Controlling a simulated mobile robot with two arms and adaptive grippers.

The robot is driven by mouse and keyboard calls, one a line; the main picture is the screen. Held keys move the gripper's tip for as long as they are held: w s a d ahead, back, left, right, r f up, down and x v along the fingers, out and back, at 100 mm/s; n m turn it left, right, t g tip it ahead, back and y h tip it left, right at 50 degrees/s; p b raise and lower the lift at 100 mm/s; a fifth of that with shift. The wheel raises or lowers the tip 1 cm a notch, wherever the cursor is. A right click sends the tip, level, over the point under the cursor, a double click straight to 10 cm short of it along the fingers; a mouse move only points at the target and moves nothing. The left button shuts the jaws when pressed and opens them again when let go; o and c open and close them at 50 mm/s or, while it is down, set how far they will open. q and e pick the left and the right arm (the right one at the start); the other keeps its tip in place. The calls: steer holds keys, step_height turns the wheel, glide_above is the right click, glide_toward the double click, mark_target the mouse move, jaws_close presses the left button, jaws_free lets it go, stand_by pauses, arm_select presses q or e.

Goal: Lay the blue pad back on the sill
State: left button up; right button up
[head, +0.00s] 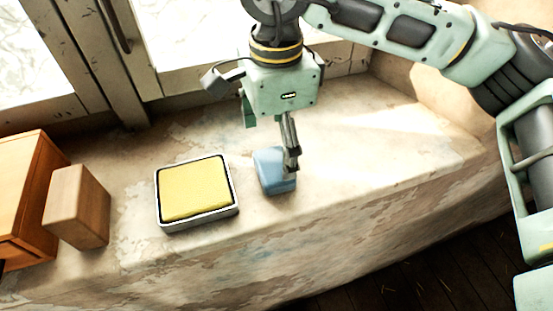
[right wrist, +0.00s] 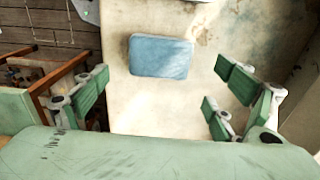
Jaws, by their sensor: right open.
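The blue pad (head: 271,172) lies on the pale, worn sill (head: 330,165), right of a tray with a yellow pad. In the right wrist view the blue pad (right wrist: 160,56) lies flat, seen between the two finger pairs but farther out, with gaps on both sides. My right gripper (head: 291,158) points down at the blue pad, and one finger hides part of its right side in the head view. The right wrist view shows this gripper (right wrist: 158,95) open with nothing between its fingers. My left gripper is in neither view.
The yellow pad (head: 195,189) sits in a pale metal tray (head: 168,224). A wooden block (head: 78,205) and an orange-brown wooden box (head: 24,195) stand at the left. Window frames (head: 125,65) rise behind. The sill right of the blue pad is clear; its front edge drops to a dark floor (head: 430,275).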

mark_target(276, 163)
step_height(276, 163, up, 7)
steer(key=b, duration=0.1)
steer(key=shift+f, duration=0.15)
stand_by(0.4)
